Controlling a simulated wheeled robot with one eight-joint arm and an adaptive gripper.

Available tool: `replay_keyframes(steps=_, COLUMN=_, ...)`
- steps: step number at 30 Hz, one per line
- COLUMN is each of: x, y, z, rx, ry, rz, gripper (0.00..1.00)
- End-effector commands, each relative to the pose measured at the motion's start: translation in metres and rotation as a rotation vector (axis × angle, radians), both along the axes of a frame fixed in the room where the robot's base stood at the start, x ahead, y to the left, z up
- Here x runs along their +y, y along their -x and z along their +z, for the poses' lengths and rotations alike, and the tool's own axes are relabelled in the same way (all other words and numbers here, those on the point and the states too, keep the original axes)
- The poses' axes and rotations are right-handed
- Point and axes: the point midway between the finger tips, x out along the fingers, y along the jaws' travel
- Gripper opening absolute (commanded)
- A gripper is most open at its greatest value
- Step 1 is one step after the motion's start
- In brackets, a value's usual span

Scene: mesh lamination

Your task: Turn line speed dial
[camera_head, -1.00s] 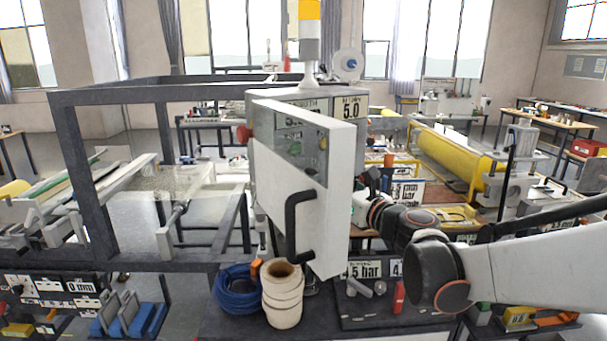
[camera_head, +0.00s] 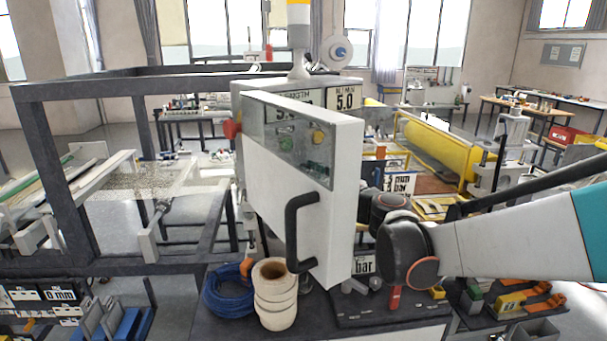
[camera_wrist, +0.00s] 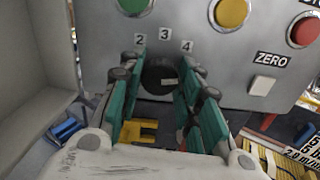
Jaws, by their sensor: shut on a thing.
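The line speed dial (camera_wrist: 159,76) is a dark round knob on the grey panel face, in the middle of the wrist view. The numbers 2, 3 and 4 are printed above it. My gripper (camera_wrist: 161,68) has its green-padded fingers on both sides of the dial and is shut on it. The pads hide the dial's sides. In the head view, the open cabinet door (camera_head: 334,215) hides my gripper and the dial. The display on the cabinet (camera_head: 345,99) reads 5.0.
Green (camera_wrist: 134,5), yellow (camera_wrist: 230,12) and red (camera_wrist: 303,28) buttons sit above the dial, and a white ZERO button (camera_wrist: 262,86) to its right. The door's black handle (camera_head: 298,232) faces the camera.

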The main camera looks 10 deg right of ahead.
Motion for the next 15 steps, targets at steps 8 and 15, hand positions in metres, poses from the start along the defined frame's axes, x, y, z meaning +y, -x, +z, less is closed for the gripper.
replay_keyframes(steps=8, x=0.0000, y=0.0000, z=0.0002, rx=-0.014, ry=0.024, rz=0.000, gripper=0.08)
replay_keyframes(steps=15, x=0.0003, y=0.0002, z=0.0003, rx=-0.076, ry=0.132, rz=0.000, gripper=0.08)
